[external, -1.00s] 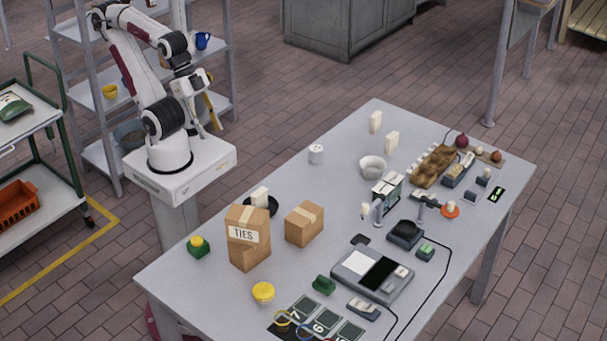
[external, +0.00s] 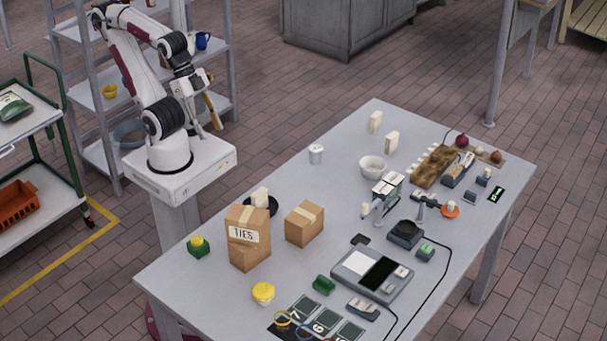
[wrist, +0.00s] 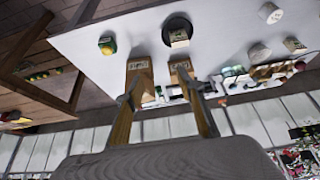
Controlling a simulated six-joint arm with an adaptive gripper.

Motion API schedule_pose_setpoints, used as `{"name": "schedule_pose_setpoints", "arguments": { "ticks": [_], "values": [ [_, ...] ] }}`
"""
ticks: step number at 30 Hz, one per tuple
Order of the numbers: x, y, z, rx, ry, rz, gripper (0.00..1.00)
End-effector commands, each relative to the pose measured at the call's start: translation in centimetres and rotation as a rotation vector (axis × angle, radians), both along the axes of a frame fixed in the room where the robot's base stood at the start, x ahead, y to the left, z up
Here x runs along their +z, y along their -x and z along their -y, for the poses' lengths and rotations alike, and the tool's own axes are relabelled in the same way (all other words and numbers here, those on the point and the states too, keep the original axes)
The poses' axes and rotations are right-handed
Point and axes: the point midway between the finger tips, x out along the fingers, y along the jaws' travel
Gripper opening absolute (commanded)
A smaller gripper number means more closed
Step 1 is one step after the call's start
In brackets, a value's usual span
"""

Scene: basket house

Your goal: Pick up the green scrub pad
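A small dark green block (external: 324,285) lies on the grey table near its front, left of the tablet-like device; it looks like the scrub pad, but its texture is too small to tell. A second green block with a yellow top (external: 199,248) sits near the table's left edge. It also shows in the wrist view (wrist: 107,46). My gripper (external: 214,112) hangs high beside my base, far from both. In the wrist view my gripper (wrist: 160,82) has its two long fingers spread apart, with nothing held between them.
Two cardboard boxes (external: 304,224) stand between my base and the dark green block. A yellow-topped jar (external: 263,293) is left of it, and numbered cards (external: 325,320) lie in front. A black cable runs along the right side.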

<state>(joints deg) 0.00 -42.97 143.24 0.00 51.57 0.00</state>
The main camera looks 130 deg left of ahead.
Motion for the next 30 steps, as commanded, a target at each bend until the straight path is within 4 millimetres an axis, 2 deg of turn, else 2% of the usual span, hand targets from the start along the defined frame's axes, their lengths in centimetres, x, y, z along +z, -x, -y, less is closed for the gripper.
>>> {"name": "schedule_pose_setpoints", "arguments": {
  "ticks": [11, 17, 23, 30],
  "values": [
    [0.0, 0.0, 0.0, 0.000, -0.001, 0.001, 0.54],
    [0.6, -1.2, -0.6, 0.011, -0.018, 0.021, 0.54],
    [2.4, -5.0, -2.4, 0.037, -0.072, 0.086, 0.54],
    [5.8, -11.9, -5.3, 0.060, -0.162, 0.213, 0.54]
  ]
}}
